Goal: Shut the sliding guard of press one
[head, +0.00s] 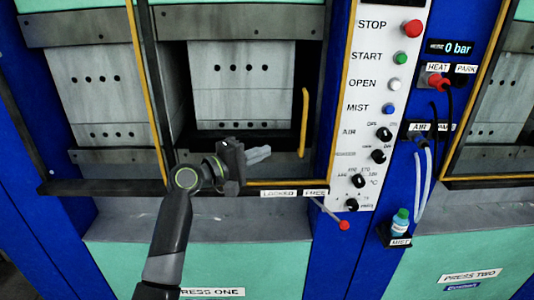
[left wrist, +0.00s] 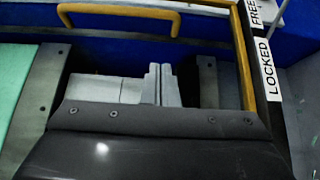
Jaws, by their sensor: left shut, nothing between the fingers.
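Press one, labelled PRESS ONE (head: 212,292), fills the left of the head view. A yellow vertical handle (head: 304,122) stands at the right part of its front; it also shows at the top of the left wrist view (left wrist: 120,14). A dark upright with a yellow strip (head: 147,90) crosses the front farther left. I cannot tell the clear panel's exact edges. My left gripper (head: 262,154) is shut and empty, low in front of the press, left of and below the handle and apart from it. Its fingers (left wrist: 161,75) point right in the head view. My right gripper is out of view.
LOCKED (head: 279,193) and FREE (head: 315,193) labels mark the lower rail, above a red-knobbed lever (head: 344,225). A white control panel (head: 367,100) with buttons and knobs stands right of the press. A mist bottle (head: 401,222) and hoses are farther right.

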